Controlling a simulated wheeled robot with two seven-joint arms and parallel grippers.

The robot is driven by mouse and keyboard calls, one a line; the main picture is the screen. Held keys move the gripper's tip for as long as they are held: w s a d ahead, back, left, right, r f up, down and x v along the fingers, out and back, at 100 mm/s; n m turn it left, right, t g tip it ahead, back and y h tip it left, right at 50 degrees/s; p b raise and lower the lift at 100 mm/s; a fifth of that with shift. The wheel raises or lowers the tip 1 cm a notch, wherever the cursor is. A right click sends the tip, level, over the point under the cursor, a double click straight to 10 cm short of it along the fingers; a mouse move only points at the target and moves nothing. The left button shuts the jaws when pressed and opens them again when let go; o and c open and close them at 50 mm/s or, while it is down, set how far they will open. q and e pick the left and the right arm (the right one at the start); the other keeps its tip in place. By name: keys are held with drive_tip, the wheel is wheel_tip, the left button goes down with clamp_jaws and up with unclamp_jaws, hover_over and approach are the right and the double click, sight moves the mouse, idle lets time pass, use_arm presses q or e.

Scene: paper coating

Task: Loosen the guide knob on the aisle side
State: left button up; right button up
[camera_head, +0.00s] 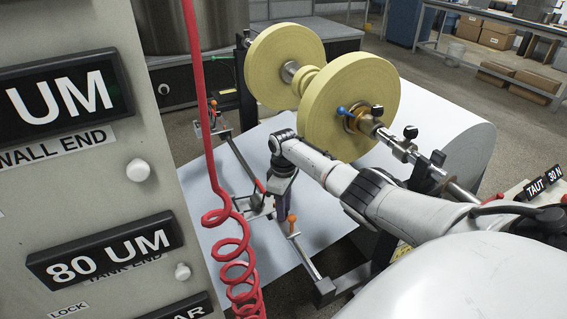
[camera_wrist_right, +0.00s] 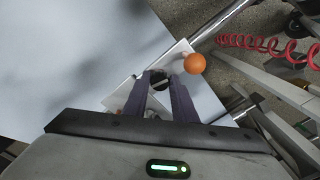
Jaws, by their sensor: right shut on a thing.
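My right gripper (camera_head: 281,213) points down at the near end of the guide bar, over the white sheet. In the right wrist view its two dark fingers (camera_wrist_right: 163,84) are shut on a dark round knob (camera_wrist_right: 160,78) on a pale plate (camera_wrist_right: 135,88). In the head view the knob is largely hidden by the gripper. An orange ball (camera_head: 291,218) on a short lever stands right beside the fingers; it also shows in the right wrist view (camera_wrist_right: 195,63). My left gripper is not in view.
A yellow two-disc roll (camera_head: 350,108) sits on a shaft behind my right forearm. A red coiled hose (camera_head: 235,248) hangs in front at the left, beside a grey panel (camera_head: 150,195) with label plates. A "TAUT 30 N" plate (camera_head: 545,180) is at the right.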

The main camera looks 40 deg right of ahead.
drive_tip(key=shift+n, duration=0.6)
drive_tip(key=o, duration=1)
drive_tip(key=shift+o, duration=0.2)
wheel_tip(320, 180, up, 10)
drive_tip(key=p, duration=0.1)
drive_tip(key=shift+r+p, duration=0.2)
drive_tip(key=shift+p, duration=0.2)
